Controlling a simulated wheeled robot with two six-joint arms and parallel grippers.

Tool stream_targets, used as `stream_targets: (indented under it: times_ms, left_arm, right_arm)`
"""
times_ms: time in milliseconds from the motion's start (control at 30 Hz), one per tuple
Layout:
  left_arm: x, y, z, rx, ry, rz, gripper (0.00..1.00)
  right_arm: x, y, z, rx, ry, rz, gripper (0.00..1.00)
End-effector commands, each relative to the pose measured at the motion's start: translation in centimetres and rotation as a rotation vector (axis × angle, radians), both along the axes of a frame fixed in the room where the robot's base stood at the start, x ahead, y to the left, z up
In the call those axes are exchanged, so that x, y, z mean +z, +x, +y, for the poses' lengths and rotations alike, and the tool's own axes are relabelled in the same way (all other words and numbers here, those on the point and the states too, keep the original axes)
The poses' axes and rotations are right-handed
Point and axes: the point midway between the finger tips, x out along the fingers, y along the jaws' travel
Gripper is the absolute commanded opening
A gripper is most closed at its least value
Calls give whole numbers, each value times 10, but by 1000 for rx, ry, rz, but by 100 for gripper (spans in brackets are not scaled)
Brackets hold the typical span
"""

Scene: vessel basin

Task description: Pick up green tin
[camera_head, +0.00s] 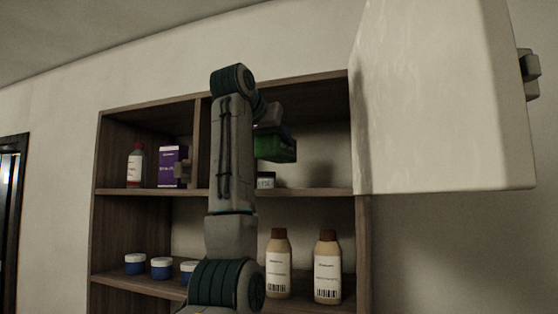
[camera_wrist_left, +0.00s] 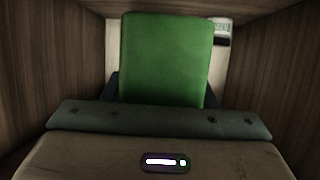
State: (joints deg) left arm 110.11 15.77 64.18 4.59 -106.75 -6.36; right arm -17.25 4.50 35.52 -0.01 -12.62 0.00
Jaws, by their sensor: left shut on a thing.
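The green tin (camera_head: 275,147) is held up in the upper right compartment of the wall shelf in the head view, above the shelf board. It also fills the middle of the left wrist view (camera_wrist_left: 166,60), between the fingers. My left gripper (camera_head: 262,128) is shut on the green tin; its fingers are mostly hidden behind the arm and the tin in the head view. Dark finger parts show at both sides of the tin in the left wrist view. My right gripper is not seen.
A small labelled jar (camera_head: 265,181) stands on the board below the tin. A white bottle (camera_head: 135,166) and a purple box (camera_head: 172,167) stand left of the divider. Brown-capped bottles (camera_head: 327,268) and blue jars (camera_head: 135,264) are below. An open white cabinet door (camera_head: 440,100) blocks the right.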

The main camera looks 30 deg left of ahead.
Motion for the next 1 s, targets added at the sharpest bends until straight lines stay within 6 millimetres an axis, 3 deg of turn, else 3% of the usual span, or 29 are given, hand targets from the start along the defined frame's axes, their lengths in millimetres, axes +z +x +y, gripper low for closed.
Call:
stream_targets:
  times_ms: [33, 167, 600, 800, 1000]
  left_arm:
    - [-6, -14, -4, 0, 1, -8, 29]
    - [-7, -51, -12, 0, 1, -9, 29]
    - [-7, -113, -27, -1, 0, -4, 29]
    - [-5, -138, -33, -1, 0, -4, 29]
    - [-2, -152, -37, 0, 0, -2, 29]
  right_arm:
    - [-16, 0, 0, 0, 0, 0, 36]
    - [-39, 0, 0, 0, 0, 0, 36]
    - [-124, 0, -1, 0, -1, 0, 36]
    - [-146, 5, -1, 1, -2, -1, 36]
    - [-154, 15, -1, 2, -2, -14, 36]
